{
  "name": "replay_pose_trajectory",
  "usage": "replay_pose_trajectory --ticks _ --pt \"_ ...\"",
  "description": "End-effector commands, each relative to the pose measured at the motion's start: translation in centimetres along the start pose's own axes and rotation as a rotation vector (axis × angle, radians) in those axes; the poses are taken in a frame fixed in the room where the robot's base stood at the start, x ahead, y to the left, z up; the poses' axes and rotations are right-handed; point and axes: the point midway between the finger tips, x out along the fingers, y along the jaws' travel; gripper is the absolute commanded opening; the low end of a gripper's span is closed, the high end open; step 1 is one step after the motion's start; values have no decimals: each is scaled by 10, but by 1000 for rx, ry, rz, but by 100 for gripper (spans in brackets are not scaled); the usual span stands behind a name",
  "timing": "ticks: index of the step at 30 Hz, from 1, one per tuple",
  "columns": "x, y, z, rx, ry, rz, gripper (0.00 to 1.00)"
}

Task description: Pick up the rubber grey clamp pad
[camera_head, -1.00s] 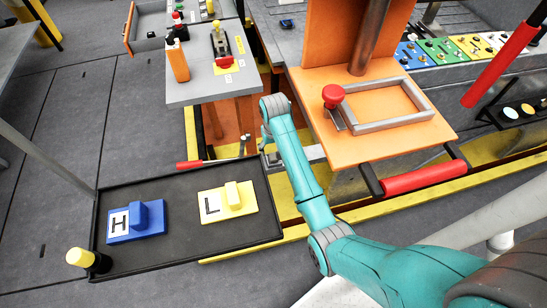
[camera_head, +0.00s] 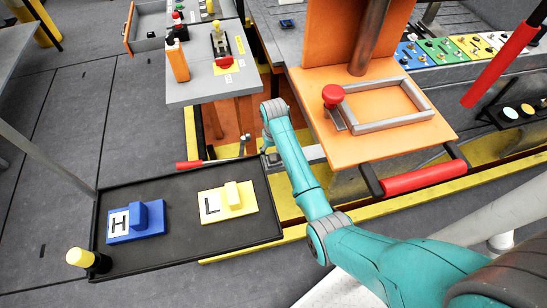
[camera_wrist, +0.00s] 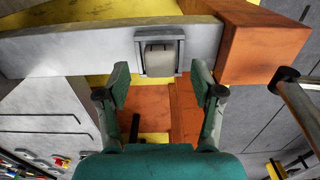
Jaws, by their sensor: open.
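The grey clamp pad (camera_wrist: 160,58) is a small light-grey block in the wrist view. It sits in a darker grey U-shaped bracket on the face of a long grey beam (camera_wrist: 75,50). My gripper (camera_wrist: 160,80) is open, with one teal finger to each side of the pad in the picture. Nothing is between the fingers, and they appear short of the pad and apart from it. In the head view I cannot make out the pad, and my arm hides most of the gripper.
An orange block (camera_wrist: 262,48) adjoins the beam on the right in the wrist view. In the head view, a black tray (camera_head: 180,251) holds blue H and yellow L blocks. An orange plate (camera_head: 385,143) with a red knob stands right of my arm.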

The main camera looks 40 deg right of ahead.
Motion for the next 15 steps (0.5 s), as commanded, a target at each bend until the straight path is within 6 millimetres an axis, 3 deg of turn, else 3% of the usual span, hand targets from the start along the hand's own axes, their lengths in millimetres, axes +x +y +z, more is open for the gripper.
replay_pose_trajectory --ticks 6,14,15 --pt "22 0 0 0 0 0 67" --pt "24 0 0 0 0 0 67" --pt "24 0 0 0 0 0 57"
